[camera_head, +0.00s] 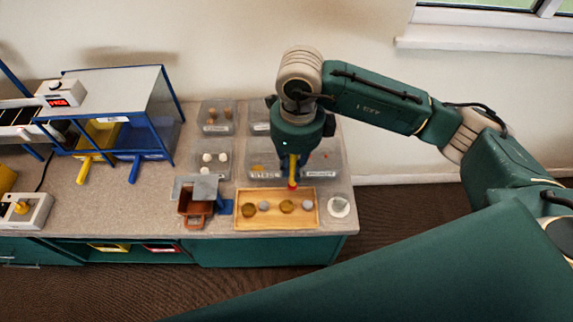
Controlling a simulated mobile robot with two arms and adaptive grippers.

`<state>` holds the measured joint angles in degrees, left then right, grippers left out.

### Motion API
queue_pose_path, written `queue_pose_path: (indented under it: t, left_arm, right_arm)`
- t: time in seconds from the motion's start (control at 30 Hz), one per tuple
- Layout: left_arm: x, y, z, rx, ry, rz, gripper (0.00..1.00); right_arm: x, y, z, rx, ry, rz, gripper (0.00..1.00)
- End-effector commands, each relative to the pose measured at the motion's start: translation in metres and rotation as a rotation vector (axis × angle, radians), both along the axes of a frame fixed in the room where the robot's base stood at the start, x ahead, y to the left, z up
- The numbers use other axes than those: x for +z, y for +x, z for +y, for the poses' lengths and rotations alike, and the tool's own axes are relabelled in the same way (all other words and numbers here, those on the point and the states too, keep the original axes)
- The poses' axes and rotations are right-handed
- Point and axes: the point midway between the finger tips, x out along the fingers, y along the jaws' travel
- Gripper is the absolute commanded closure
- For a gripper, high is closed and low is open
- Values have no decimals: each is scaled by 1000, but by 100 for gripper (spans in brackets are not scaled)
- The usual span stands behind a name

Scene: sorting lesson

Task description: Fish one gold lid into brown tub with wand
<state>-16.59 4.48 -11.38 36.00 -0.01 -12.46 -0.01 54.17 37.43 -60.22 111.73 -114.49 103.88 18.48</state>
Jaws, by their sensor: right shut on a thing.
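My right gripper (292,156) points down over the back of the wooden tray and is shut on the wand. The wand (292,172) is a yellow stick with a red tip, hanging upright near the tray's back edge. The wooden tray (276,224) holds two gold lids, one at the left (249,210) and one right of the middle (287,206), and two grey discs (264,205). No lid shows on the wand tip. My left gripper is out of view.
Clear bins (215,163) with small items stand behind the tray and tub. A blue piece (225,207) sits between tub and tray. A white round holder (339,206) stands right of the tray, near the table's right edge. A blue-framed rack (145,115) stands at the left.

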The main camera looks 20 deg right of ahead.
Motion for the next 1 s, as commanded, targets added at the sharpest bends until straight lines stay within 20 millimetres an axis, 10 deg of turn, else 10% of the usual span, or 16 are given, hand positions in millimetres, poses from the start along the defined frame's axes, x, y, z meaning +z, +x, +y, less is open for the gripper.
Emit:
queue_pose_path:
  t: [0.4, 1.0]
  left_arm:
    - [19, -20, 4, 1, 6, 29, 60]
    - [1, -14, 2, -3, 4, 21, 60]
  right_arm:
    - [-22, 10, 13, -851, -10, 18, 100]
    - [-52, 11, 13, -910, -12, 18, 100]
